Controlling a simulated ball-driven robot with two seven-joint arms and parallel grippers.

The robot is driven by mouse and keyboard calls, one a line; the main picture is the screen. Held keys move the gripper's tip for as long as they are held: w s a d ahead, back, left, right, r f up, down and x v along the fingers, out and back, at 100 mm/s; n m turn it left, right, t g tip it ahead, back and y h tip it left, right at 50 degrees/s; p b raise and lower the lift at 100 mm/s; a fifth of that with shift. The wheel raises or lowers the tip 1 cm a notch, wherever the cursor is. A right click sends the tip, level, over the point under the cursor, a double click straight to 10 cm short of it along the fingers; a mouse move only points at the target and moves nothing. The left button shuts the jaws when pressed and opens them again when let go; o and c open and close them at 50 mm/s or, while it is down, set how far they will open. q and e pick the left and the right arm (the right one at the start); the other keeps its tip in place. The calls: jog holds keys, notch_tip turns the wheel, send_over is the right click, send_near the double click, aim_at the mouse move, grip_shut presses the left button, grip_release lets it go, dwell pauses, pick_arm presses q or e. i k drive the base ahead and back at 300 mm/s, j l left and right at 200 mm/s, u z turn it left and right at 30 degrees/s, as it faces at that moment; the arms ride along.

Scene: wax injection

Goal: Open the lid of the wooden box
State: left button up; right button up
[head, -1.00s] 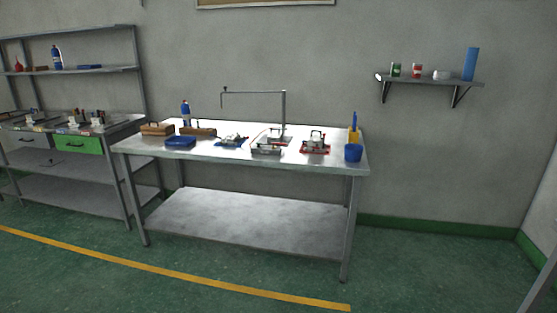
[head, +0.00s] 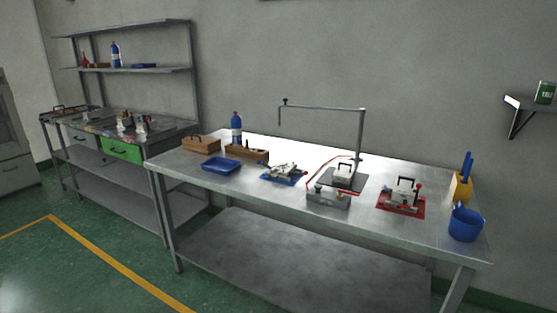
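A wooden box (head: 201,144) with a dark handle on top stands at the back left of the metal table (head: 390,232). Its lid looks shut. A second brown wooden item (head: 247,153) stands to its right, with small things on top; it looks like a block or rack. Neither of my grippers shows in the head view.
On the table are a blue tray (head: 221,164), a blue bottle (head: 237,127), a blue-based clamp (head: 284,173), a grey device (head: 329,196), a red-based clamp (head: 401,196) and a blue cup (head: 466,223). A shelved workbench (head: 123,150) stands left. Green floor in front is clear.

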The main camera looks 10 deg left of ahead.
aim_at(197, 140)
jog(key=i+j+u, duration=0.2)
jog(key=i+u, duration=0.2)
jog(key=i, duration=0.2)
jog(key=i+u, duration=0.4)
jog(key=i, duration=0.2)
jog(key=i+z, duration=0.1)
jog(key=z, duration=0.2)
jog(key=i+j+z, duration=0.1)
jog(key=z, duration=0.25)
